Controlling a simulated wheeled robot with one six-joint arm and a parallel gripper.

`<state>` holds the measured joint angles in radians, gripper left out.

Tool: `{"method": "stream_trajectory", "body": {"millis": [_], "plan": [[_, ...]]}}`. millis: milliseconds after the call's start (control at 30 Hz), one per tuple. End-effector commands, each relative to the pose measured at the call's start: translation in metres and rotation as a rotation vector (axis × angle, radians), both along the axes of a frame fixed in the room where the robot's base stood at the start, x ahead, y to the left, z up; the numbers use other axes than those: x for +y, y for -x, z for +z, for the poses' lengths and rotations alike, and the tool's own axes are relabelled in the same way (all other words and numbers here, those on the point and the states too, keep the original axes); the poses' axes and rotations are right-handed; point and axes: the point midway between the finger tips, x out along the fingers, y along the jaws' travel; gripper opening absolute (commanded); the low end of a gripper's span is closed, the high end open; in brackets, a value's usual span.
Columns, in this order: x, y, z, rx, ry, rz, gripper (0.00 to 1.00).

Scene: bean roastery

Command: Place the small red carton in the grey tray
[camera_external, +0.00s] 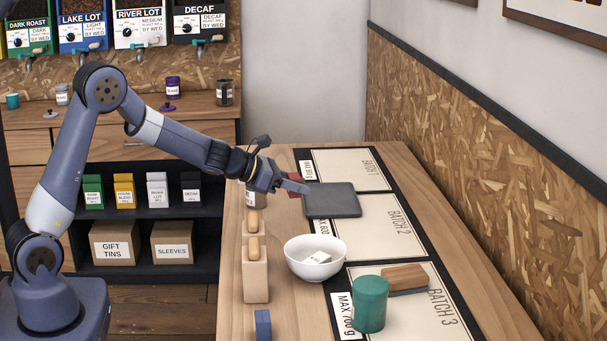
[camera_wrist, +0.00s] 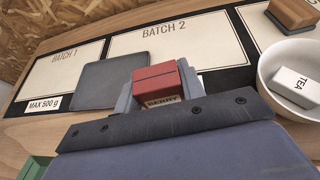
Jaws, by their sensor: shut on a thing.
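The small red carton (camera_wrist: 159,85), its label reading "BERRY", is held between the fingers of my gripper (camera_wrist: 160,92). In the external view the red carton (camera_external: 293,181) shows only partly, behind the fingers of my gripper (camera_external: 292,185). The grey tray (camera_external: 334,201) is a flat dark square lying across the Batch 1 and Batch 2 mats, with nothing on it. My gripper is at the tray's left edge in the external view. In the wrist view the tray (camera_wrist: 108,80) is left of and beyond the carton. The carton's exact height above the table is hard to tell.
A white bowl (camera_external: 301,267) holds a white carton labelled "TEA" (camera_wrist: 295,86). A teal canister (camera_external: 370,306) and a wooden block (camera_external: 405,276) stand at Batch 3. A beige holder (camera_external: 255,278) and a blue block (camera_external: 263,323) line the table's left edge. The right side is clear.

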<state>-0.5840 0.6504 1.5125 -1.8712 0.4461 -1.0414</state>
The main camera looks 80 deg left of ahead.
Motion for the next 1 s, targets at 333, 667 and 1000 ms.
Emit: {"method": "stream_trajectory", "body": {"millis": [333,667,1000], "plan": [[0.082,-0.064,0.004,-0.002,-0.002,0.204,0.16],[0.107,-0.08,-0.011,-0.015,-0.003,0.276,0.16],[0.107,-0.08,-0.057,-0.016,-0.004,0.276,0.16]]}}
